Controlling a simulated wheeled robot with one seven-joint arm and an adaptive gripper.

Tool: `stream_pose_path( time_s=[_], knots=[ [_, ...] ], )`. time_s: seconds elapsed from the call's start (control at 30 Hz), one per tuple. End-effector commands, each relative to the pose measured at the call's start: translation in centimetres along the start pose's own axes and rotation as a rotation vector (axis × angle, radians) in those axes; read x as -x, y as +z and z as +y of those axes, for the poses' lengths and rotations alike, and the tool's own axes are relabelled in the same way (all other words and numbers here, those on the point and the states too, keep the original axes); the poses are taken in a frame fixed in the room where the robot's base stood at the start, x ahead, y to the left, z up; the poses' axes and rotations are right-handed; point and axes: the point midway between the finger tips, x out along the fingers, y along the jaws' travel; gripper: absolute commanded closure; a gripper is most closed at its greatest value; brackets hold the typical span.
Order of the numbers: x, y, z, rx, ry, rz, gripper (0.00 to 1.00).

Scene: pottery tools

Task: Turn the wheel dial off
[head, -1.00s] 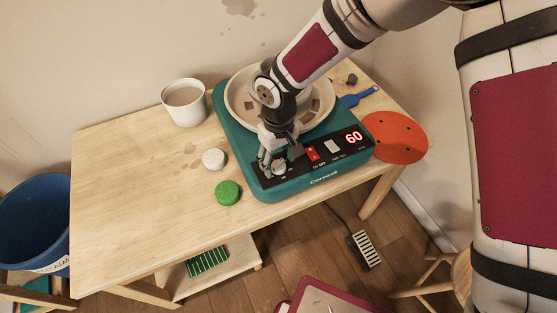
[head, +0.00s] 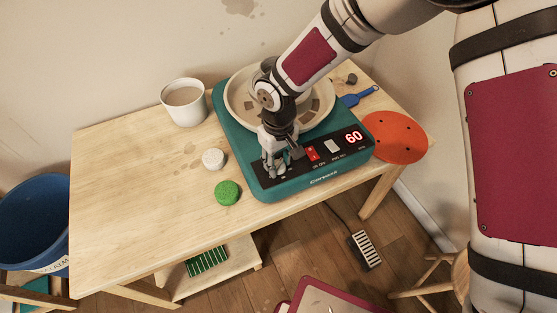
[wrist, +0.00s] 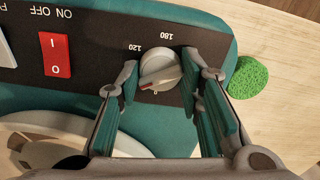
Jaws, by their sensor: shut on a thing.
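The teal wheel unit (head: 240,150) stands on the table with a black panel along its front. The round white-grey dial (wrist: 160,68) is at one end of that panel, with 120 and 180 printed around it. In the head view the fingers mostly hide the dial. The red display (head: 353,136) reads 60. A red on/off switch (head: 312,153) sits beside the dial.
A green sponge (head: 228,193) and a white round piece (head: 213,159) lie left of the unit. A white cup (head: 184,103) stands behind them. An orange disc (head: 395,137) and a blue-handled tool (head: 359,96) are to the right. The table's left part (head: 120,190) is clear.

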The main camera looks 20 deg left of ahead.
Motion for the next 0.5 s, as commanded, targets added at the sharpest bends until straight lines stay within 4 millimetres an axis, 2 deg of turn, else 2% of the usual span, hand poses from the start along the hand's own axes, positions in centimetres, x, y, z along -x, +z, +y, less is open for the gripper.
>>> stream_pose_path(
  time_s=[0.27, 0.5],
  knots=[
    [-0.12, -0.08, 0.04, 0.163, -0.001, 0.001, 0.95],
    [-0.16, -0.04, 0.03, 0.385, -0.001, 0.001, 0.95]
  ],
)
